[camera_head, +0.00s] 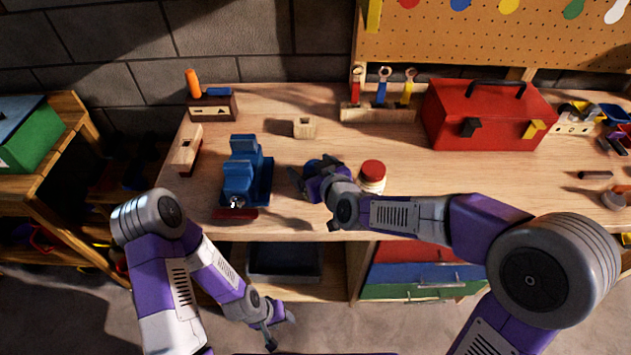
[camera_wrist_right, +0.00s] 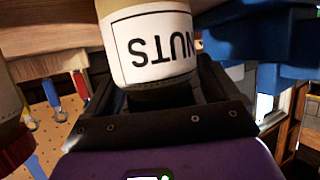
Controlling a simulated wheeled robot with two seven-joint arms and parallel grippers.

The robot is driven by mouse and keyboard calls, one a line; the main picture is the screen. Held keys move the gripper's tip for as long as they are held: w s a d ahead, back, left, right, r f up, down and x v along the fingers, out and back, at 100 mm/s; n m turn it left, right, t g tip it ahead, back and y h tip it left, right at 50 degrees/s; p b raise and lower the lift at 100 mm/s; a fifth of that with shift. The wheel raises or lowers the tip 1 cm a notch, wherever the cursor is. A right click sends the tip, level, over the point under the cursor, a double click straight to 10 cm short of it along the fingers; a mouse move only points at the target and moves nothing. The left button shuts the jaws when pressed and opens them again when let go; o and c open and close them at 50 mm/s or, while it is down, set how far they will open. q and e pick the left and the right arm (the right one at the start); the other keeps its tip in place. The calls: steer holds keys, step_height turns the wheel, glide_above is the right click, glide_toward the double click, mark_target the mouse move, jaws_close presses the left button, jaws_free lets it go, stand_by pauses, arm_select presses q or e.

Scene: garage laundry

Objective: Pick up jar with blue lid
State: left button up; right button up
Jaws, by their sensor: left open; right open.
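The jar with the blue lid (camera_head: 312,164) stands on the workbench, mostly hidden by my right gripper (camera_head: 313,183) in the head view. In the right wrist view, a jar with a white NUTS label (camera_wrist_right: 150,48) appears upside down between the dark fingers of my open right gripper (camera_wrist_right: 158,80). Its lid is out of that view, and finger contact cannot be told. A red-lidded jar (camera_head: 372,177) stands just right of the gripper and shows at the left edge of the wrist view (camera_wrist_right: 12,140). My left gripper (camera_head: 279,331) is open and empty, low in front of the bench.
A blue vise (camera_head: 243,175) stands left of my right gripper. A small wooden block (camera_head: 304,127) and a tool rack (camera_head: 378,114) stand behind. A red toolbox (camera_head: 487,115) is at the back right. The bench (camera_head: 440,178) has clear room right of the red-lidded jar.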

steer(key=shift+r, duration=0.1)
steer(key=c, duration=1.3)
